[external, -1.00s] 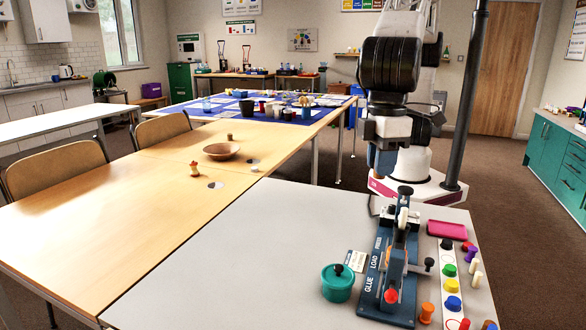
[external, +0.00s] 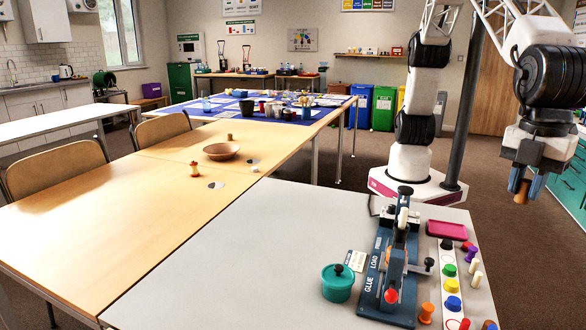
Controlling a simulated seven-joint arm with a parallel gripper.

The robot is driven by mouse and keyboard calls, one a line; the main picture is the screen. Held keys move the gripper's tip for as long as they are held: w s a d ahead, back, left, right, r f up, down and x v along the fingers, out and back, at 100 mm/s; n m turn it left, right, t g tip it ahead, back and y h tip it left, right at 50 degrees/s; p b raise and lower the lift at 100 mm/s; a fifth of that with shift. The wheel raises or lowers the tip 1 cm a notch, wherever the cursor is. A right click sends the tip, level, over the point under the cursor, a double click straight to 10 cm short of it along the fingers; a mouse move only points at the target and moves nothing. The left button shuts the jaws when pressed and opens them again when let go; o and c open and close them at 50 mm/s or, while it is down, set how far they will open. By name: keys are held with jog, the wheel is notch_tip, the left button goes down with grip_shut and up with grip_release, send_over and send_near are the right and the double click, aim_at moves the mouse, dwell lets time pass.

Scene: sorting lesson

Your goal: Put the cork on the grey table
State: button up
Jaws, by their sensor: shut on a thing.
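My gripper (external: 522,186) is at the upper right, its blue fingers pointing down. It is shut on a small orange-brown piece (external: 522,194), which looks like the cork; its lower end shows between the fingers. The grey table (external: 240,262) fills the front middle. My gripper hangs in the air beyond the table's right edge, and in the picture the carpet is behind it. The held piece touches no surface that I can see.
A blue press (external: 388,280), a teal pot (external: 337,283), a pink tray (external: 447,230) and a strip of coloured pegs (external: 452,282) occupy the grey table's right part. Its left part is clear. A wooden table (external: 120,220) with a bowl (external: 221,152) adjoins it at left.

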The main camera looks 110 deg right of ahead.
send_over(482, 318)
notch_tip(482, 318, down, 18)
dwell(0.6)
jog(key=shift+f, duration=3.1)
jog(key=shift+f, duration=0.1)
jog(key=shift+f, duration=1.8)
jog(key=shift+f, duration=0.1)
jog(key=o, duration=0.9)
